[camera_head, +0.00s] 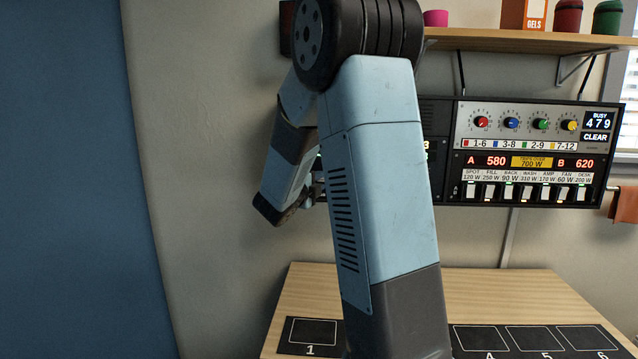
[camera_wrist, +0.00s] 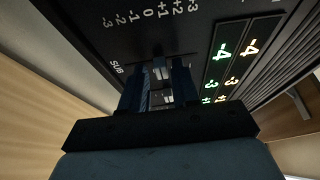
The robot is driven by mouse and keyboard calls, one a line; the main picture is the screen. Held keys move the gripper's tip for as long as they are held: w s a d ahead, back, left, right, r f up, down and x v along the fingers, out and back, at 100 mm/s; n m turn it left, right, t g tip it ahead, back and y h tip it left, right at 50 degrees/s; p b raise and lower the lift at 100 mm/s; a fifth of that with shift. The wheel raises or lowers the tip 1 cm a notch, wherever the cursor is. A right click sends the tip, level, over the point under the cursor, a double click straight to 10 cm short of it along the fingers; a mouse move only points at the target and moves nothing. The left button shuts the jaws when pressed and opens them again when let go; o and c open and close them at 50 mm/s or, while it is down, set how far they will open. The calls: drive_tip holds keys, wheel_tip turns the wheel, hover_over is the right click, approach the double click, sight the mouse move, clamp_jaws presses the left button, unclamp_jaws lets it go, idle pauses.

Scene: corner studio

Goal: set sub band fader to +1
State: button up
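In the wrist view, the sub band fader (camera_wrist: 163,72) shows as a small pale-marked cap on a dark panel, by the label SUB and a scale from -3 to +3. Its exact mark is hard to read at this slant. My gripper (camera_wrist: 160,88) has its two dark blue fingers apart, one on each side of the cap; I cannot tell whether they touch it. In the head view, my arm hides the fader and most of my gripper.
Next to the fader, lit green and amber scales (camera_wrist: 235,60) show on the panel. A wooden table (camera_head: 500,285) with numbered squares stands below.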

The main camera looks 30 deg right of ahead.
clamp_jaws()
idle(0.3)
drive_tip(key=shift+r, duration=0.65)
drive_tip(key=shift+o, duration=1.2)
unclamp_jaws()
drive_tip(key=shift+a, duration=0.1)
drive_tip(key=v, duration=1.3)
drive_tip(key=shift+s+a+f, duration=0.2)
